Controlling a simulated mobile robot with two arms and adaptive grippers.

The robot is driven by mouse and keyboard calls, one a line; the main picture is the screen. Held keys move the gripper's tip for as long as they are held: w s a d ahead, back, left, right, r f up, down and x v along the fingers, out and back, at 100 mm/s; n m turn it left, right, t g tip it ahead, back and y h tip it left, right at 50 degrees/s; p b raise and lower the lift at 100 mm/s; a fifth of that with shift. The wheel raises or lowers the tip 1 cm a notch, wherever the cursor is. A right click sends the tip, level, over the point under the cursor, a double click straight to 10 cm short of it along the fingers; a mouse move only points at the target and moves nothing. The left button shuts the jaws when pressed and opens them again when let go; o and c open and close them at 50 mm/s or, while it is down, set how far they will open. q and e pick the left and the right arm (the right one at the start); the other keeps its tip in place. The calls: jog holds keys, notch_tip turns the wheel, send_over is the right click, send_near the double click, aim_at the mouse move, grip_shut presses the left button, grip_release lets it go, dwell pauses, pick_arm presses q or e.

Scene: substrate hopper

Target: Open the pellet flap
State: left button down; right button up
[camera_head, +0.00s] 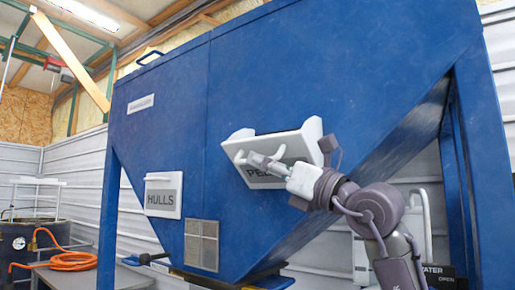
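The pellet flap (305,143) is a white-framed panel with a grey label, of which only "PE" shows, high on the blue hopper's front face. It stands out from the hopper face at a tilt, its upper side visible; how far it is open I cannot tell. My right gripper (259,162) is in front of the flap's left part, fingers pointing left and overlapping the label. Whether the fingers touch the flap or are open or shut is unclear. The gripper and wrist hide the rest of the label. My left gripper is out of view.
The blue hopper (165,95) fills the middle. A HULLS flap (163,195) sits flat at lower left, with a grey vent grille (201,245) below right. A bench with an orange hose (72,261) and a dark drum (22,245) stand at far left.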

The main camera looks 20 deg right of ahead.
jog(key=shift+x, duration=1.1)
grip_shut()
